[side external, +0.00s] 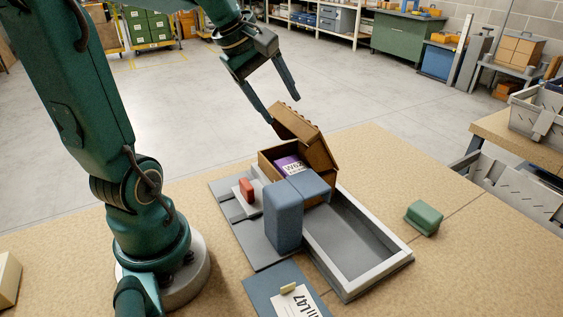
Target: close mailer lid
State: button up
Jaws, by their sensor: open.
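The mailer (267,172) is a brown cardboard box on the work table. Its lid (303,133) stands raised and tilted at the back right side. A purple item with a white label (290,166) lies inside the mailer. My gripper (284,110) is open and empty, above and behind the mailer. One finger points down close to the lid's upper left edge; I cannot tell whether it touches. The other finger is apart, up and to the right. Blue-grey blocks in front hide the mailer's lower front.
Two blue-grey blocks (284,217) stand in front of the mailer. A grey tray with a pale rim (378,272) lies to the right. A red block (247,190) sits at left, a green block (424,217) at right. A labelled blue panel (270,291) lies in front. The right tabletop is mostly clear.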

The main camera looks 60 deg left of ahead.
jog(key=shift+x, duration=1.5)
grip_shut()
